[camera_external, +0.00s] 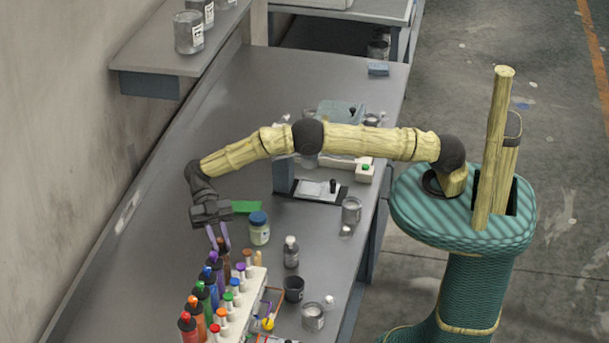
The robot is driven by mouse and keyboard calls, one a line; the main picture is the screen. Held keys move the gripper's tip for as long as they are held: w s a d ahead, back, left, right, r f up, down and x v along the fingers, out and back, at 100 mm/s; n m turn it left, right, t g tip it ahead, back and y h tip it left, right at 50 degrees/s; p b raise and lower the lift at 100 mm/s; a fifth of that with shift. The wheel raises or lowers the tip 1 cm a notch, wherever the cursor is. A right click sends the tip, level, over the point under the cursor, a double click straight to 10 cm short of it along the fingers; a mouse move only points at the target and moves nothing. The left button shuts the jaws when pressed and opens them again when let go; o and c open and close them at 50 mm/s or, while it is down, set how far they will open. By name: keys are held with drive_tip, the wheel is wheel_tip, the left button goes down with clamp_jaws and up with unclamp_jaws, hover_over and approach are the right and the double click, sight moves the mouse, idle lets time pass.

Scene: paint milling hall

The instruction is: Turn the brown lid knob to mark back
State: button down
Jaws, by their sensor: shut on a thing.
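My gripper (219,246) reaches down at the far end of a white rack (250,293) on the bench. Its two purple fingers are shut on the dark brown lid knob (224,243) at the end of the back row of coloured bottles. The fingers hide much of the knob. Its marks and the way it points cannot be made out from here. A lighter brown cap (247,254) stands beside it in the front row, apart from my fingers.
Several coloured bottles, such as a red one (188,326), line the rack close to my gripper. A blue-lidded jar (259,229) and a grey-white bottle (291,252) stand to the right. The bench left of the rack (130,270) is clear.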

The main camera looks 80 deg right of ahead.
idle(0.4)
drive_tip(key=c, duration=1.6)
unclamp_jaws()
drive_tip(key=shift+a, duration=0.1)
drive_tip(key=shift+o, duration=0.2)
drive_tip(key=shift+w+d+b, duration=0.25)
drive_tip(key=shift+d+b, duration=0.05)
drive_tip(key=shift+b, duration=0.05)
drive_tip(key=w+d+r+b, duration=0.2)
drive_tip(key=d+r, duration=0.1)
drive_tip(key=r, duration=0.6)
drive_tip(key=shift+w, duration=0.1)
